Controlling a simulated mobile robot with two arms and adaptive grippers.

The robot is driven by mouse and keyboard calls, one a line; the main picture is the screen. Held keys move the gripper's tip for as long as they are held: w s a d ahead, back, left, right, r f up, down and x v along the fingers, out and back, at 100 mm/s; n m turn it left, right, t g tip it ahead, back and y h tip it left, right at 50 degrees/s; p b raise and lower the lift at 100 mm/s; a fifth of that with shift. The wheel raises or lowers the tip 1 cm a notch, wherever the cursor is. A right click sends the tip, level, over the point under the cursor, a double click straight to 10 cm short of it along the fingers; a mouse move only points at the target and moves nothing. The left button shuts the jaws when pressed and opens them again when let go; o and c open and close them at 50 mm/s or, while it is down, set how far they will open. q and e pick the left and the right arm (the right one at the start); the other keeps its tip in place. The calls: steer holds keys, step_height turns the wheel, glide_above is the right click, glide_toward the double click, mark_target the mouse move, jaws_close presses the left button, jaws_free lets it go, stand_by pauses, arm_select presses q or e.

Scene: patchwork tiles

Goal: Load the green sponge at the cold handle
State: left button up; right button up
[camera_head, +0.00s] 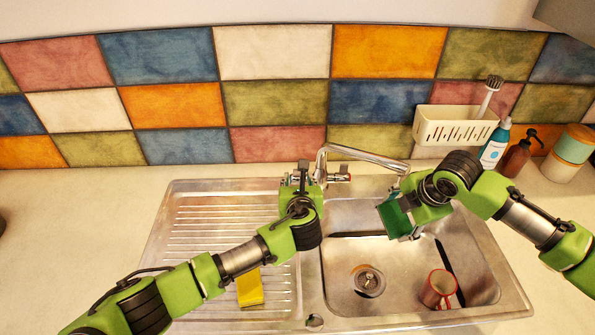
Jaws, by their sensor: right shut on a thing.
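The dark green sponge (393,219) is in my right gripper (408,212), which is shut on it. The sponge is above the sink basin, near its back edge and to the right of the faucet's base. The faucet (362,156) stands behind the sink, its spout reaching right. A handle with a red mark (342,177) shows at the right of its base. My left gripper (303,176) is at the left side of the faucet base and hides much of it, so the cold handle cannot be made out. Its finger opening is too small to tell.
A yellow sponge (250,288) lies on the ribbed drainboard (195,215). A red mug (439,289) is in the basin (340,300), right of the drain (368,281). A cream caddy (453,127) with a brush, bottles (494,146) and a jar (568,152) are at the back right.

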mark_target(297, 174)
arm_select(q)
steer(key=shift+x, duration=3.25)
steer(key=shift+c, duration=0.4)
jaws_close()
